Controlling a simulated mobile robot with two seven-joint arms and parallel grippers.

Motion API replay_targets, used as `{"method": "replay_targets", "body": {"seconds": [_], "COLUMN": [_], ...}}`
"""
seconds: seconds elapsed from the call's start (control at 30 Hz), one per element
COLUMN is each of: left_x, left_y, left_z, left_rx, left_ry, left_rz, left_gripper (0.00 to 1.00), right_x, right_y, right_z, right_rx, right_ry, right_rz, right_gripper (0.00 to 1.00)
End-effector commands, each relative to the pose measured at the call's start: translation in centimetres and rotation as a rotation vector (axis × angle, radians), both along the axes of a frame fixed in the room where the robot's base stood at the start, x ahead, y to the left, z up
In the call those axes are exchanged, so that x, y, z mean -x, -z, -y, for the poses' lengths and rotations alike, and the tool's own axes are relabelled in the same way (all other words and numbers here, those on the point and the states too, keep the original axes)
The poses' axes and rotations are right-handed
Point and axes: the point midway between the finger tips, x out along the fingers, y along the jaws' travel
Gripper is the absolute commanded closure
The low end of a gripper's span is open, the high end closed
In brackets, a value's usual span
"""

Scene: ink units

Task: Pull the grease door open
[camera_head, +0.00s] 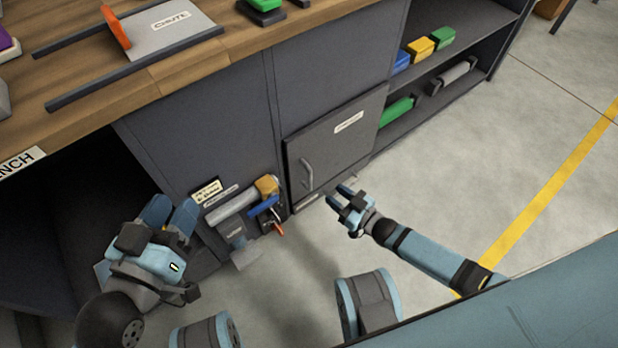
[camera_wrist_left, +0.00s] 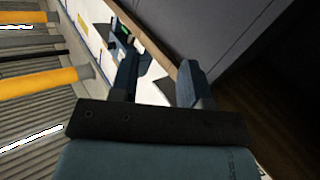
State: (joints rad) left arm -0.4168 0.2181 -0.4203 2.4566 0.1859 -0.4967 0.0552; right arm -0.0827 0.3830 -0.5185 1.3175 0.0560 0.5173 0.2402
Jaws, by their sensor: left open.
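The grease door (camera_head: 338,140) is a dark grey panel low in the cabinet under the bench, with a small white label near its top right that is too small to read. It looks shut. Its upright bar handle (camera_head: 306,172) is on the left side of the panel. My right gripper (camera_head: 338,194) is just below and right of the handle, apart from it, with its fingers spread and nothing between them. My left gripper (camera_head: 172,212) is open and empty, left of the door in front of the cabinet; its fingers also show in the left wrist view (camera_wrist_left: 160,85).
A unit with a grey roller, yellow knob and blue lever (camera_head: 240,205) sticks out left of the door. Open shelves (camera_head: 425,85) with coloured blocks stand to the right. The wooden bench top (camera_head: 190,75) is above. The floor (camera_head: 510,130) at right is clear.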

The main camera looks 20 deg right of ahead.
Motion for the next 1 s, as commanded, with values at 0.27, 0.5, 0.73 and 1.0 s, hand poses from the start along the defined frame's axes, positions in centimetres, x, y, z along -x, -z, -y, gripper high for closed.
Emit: {"method": "replay_targets", "body": {"seconds": [0.27,0.5,0.73,1.0], "left_x": [-0.6,-1.3,-1.5,-1.5], "left_y": [1.8,1.4,1.1,1.0], "left_z": [-0.3,-0.7,-0.8,-0.8], "left_rx": [-0.06,-0.104,-0.114,-0.114], "left_ry": [0.013,0.008,0.006,0.006], "left_rz": [0.027,0.104,0.126,0.126], "left_gripper": [0.57,0.57,0.57,0.57], "right_x": [-5.3,-8.0,-8.7,-8.6], "right_y": [0.3,0.2,0.0,0.0], "right_z": [-3.2,-4.8,-5.3,-5.2], "right_rx": [-0.001,0.0,0.001,0.001], "right_ry": [0.001,0.0,0.0,0.0], "right_rz": [0.002,0.0,-0.001,-0.001], "right_gripper": [0.62,0.62,0.62,0.82]}}
